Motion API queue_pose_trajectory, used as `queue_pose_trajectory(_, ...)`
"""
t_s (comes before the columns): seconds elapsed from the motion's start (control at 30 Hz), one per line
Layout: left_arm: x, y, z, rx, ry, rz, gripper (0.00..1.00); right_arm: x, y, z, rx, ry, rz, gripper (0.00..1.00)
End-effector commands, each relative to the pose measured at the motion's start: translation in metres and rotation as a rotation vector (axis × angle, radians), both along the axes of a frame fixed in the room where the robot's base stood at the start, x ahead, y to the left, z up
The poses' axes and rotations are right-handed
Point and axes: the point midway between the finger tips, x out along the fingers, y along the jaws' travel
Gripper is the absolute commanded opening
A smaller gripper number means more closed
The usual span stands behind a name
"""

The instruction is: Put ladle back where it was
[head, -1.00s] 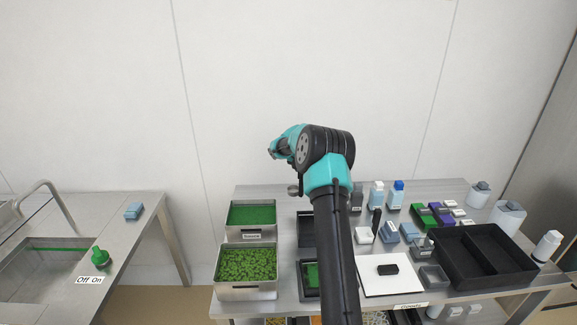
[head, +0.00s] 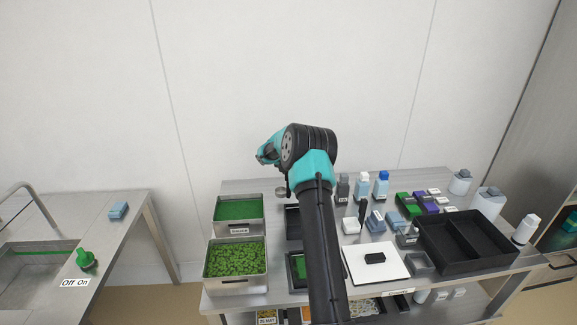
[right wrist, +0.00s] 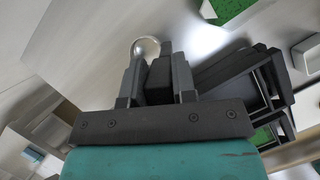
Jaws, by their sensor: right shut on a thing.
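The ladle (head: 281,191) shows in the head view as a small round metal bowl beside my right arm, above the table. In the right wrist view its shiny bowl (right wrist: 147,46) sticks out just past the fingers. My right gripper (right wrist: 152,75) is shut on the ladle; the dark fingers hide most of the handle. In the head view my right wrist is raised over the table's back edge, and its fingers are hidden. My left gripper is not in view.
Two metal pans, one with a flat green filling (head: 238,222) and one with green pieces (head: 236,288), stand left of my arm. Black trays (head: 293,222) are partly behind it. A white board (head: 368,275), bottles and a large black tray (head: 440,268) stand right.

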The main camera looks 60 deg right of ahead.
Motion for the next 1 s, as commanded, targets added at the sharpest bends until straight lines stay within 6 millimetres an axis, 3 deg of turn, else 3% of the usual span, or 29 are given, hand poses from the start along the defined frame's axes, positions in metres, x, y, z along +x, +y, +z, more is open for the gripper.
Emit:
queue_pose_trajectory(0.3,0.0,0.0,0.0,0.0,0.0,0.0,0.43,0.0,0.0,-0.025,0.0,0.0,0.0,0.02)
queue_pose_trajectory(1.0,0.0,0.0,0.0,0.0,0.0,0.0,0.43,0.0,0.0,-0.029,0.0,0.0,0.0,0.02)
